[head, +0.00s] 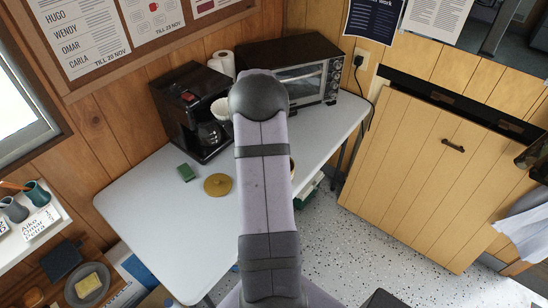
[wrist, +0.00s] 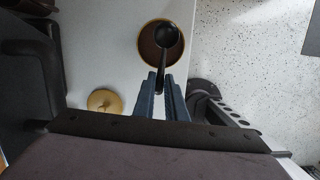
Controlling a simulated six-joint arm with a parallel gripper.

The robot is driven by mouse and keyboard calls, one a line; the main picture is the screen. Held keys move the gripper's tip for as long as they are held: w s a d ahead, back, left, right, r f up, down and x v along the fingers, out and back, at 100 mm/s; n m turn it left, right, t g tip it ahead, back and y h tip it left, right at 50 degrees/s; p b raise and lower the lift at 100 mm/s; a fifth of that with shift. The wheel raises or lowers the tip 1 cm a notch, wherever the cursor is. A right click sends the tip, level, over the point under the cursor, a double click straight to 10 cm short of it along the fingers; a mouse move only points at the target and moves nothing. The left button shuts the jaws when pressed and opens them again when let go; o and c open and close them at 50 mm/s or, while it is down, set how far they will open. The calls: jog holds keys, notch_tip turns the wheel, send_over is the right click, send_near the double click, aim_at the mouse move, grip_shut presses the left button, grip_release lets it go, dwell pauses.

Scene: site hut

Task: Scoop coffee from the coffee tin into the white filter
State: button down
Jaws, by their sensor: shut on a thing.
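In the wrist view my gripper (wrist: 161,78) is shut on the handle of a black scoop (wrist: 166,36). The scoop's round bowl lies over the mouth of the coffee tin (wrist: 141,52), with brown coffee (wrist: 150,50) showing beside it. I cannot tell whether the bowl is above the coffee or in it. In the head view my arm hides the gripper, the scoop and most of the tin. The white filter (head: 220,109) sits at the front of the black coffee maker (head: 189,112), partly behind my arm.
A round gold lid (head: 217,184) and a small green block (head: 186,173) lie on the pale table (head: 150,220). A toaster oven (head: 310,82) and a white paper roll (head: 222,62) stand at the back. The tin is near the table's edge, with speckled floor beyond.

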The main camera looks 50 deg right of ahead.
jog(key=shift+s+n, duration=0.15)
jog(key=shift+n, duration=0.45)
jog(key=shift+a, duration=0.1)
jog(key=shift+f+y, duration=0.2)
jog(key=shift+y, duration=0.1)
jog(key=shift+d+f+y, duration=0.5)
jog(key=shift+f, duration=0.25)
jog(key=shift+d+f+y, duration=0.25)
jog(key=shift+f+y, duration=0.15)
jog(key=shift+f, duration=0.45)
jog(key=shift+d+f+b, duration=0.2)
jog(key=shift+f+b, duration=0.5)
jog(key=shift+f, duration=0.05)
jog(key=shift+d+f+b, duration=0.2)
jog(key=shift+f+b, duration=0.45)
jog(key=shift+f, duration=0.4)
